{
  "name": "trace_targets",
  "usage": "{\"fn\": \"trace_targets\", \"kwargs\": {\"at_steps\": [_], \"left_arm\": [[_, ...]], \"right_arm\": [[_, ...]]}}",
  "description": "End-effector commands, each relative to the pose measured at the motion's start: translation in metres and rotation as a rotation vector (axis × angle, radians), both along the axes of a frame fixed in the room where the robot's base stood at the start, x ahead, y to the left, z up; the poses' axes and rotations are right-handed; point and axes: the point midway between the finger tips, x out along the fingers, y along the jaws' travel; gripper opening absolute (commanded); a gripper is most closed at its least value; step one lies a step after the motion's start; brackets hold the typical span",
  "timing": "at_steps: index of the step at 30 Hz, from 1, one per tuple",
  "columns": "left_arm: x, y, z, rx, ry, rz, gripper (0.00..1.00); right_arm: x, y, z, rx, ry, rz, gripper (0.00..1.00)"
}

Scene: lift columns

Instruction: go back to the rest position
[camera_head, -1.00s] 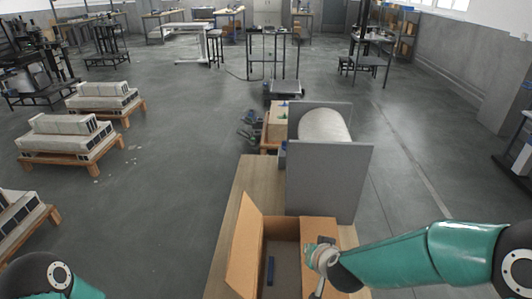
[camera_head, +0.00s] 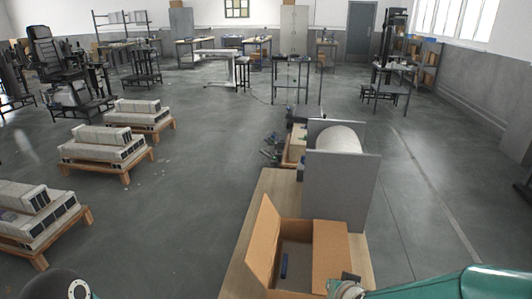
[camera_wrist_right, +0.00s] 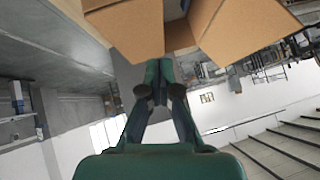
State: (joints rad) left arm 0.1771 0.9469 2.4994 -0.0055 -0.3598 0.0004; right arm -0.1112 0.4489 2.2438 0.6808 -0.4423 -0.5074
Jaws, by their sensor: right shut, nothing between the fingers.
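My right gripper (camera_wrist_right: 160,92) shows in the right wrist view with its fingers together and nothing between them. The open cardboard box (camera_wrist_right: 235,25) fills the top of that view, beyond the fingertips. In the head view my right arm (camera_head: 450,287) enters at the bottom right corner, and its wrist (camera_head: 347,289) is beside the near edge of the cardboard box (camera_head: 327,250). The right fingers are below the head picture's edge. Only a rounded joint of my left arm (camera_head: 60,286) shows at the bottom left; the left gripper is out of view.
The box stands on a wooden bench (camera_head: 262,205) and has a small dark blue item (camera_head: 284,265) inside. A grey-panelled stand with a white roll (camera_head: 338,138) is behind it. Pallets with pale blocks (camera_head: 103,145) stand at left. Floor between is clear.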

Motion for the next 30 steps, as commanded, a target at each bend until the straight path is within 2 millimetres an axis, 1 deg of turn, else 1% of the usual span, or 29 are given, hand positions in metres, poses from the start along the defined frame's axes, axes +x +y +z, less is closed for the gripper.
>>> {"fn": "trace_targets", "kwargs": {"at_steps": [1, 5, 8, 9, 11, 12, 14, 15, 17, 18, 19, 20, 21, 23, 24, 25, 27, 30], "left_arm": [[0.000, 0.000, 0.000, 0.000, -0.001, 0.000, 0.40], [0.001, 0.000, 0.000, 0.000, -0.001, -0.001, 0.40], [0.001, 0.000, 0.000, 0.000, -0.002, 0.000, 0.40], [0.001, 0.000, 0.000, 0.000, -0.002, 0.000, 0.40], [0.001, 0.000, 0.000, 0.000, -0.002, 0.000, 0.40], [0.001, 0.000, 0.000, 0.000, -0.001, -0.001, 0.40], [0.000, 0.000, 0.000, 0.000, -0.001, -0.001, 0.40], [0.000, 0.000, 0.000, 0.000, -0.001, -0.001, 0.40], [0.000, 0.000, 0.000, 0.000, -0.001, -0.001, 0.40], [0.000, 0.000, 0.000, 0.000, -0.001, -0.001, 0.40], [0.000, 0.000, 0.000, 0.000, -0.001, -0.001, 0.40], [0.000, 0.000, 0.000, 0.000, -0.001, -0.001, 0.40], [0.001, 0.000, 0.000, 0.000, -0.001, -0.001, 0.40], [0.001, 0.000, 0.000, 0.000, -0.001, -0.001, 0.40], [0.001, 0.000, 0.000, 0.000, -0.001, -0.001, 0.40], [0.001, 0.000, 0.000, 0.000, -0.001, -0.001, 0.40], [0.001, 0.000, 0.000, 0.000, -0.001, -0.001, 0.40], [0.000, 0.000, 0.000, 0.000, -0.001, -0.001, 0.40]], "right_arm": [[-0.002, -0.007, -0.012, -0.002, 0.024, -0.014, 0.00], [-0.008, -0.009, -0.039, -0.006, 0.081, -0.019, 0.00], [-0.018, -0.012, -0.063, -0.014, 0.133, -0.012, 0.00], [-0.024, -0.012, -0.075, -0.019, 0.158, -0.004, 0.00], [-0.033, -0.013, -0.091, -0.025, 0.194, 0.010, 0.00], [-0.041, -0.014, -0.103, -0.028, 0.220, 0.022, 0.00], [-0.053, -0.014, -0.121, -0.030, 0.263, 0.039, 0.00], [-0.064, -0.013, -0.135, -0.028, 0.297, 0.055, 0.00], [-0.083, -0.012, -0.155, -0.022, 0.349, 0.077, 0.00], [-0.099, -0.010, -0.171, -0.012, 0.391, 0.096, 0.00], [-0.111, -0.007, -0.183, -0.002, 0.424, 0.113, 0.00], [-0.127, -0.004, -0.195, 0.011, 0.462, 0.131, 0.00], [-0.148, 0.001, -0.209, 0.032, 0.512, 0.156, 0.00], [-0.181, 0.011, -0.225, 0.073, 0.584, 0.195, 0.00], [-0.200, 0.019, -0.232, 0.100, 0.624, 0.219, 0.00], [-0.213, 0.024, -0.236, 0.121, 0.652, 0.234, 0.00], [-0.234, 0.037, -0.236, 0.163, 0.692, 0.268, 0.00], [-0.242, 0.045, -0.232, 0.205, 0.709, 0.267, 0.00]]}}
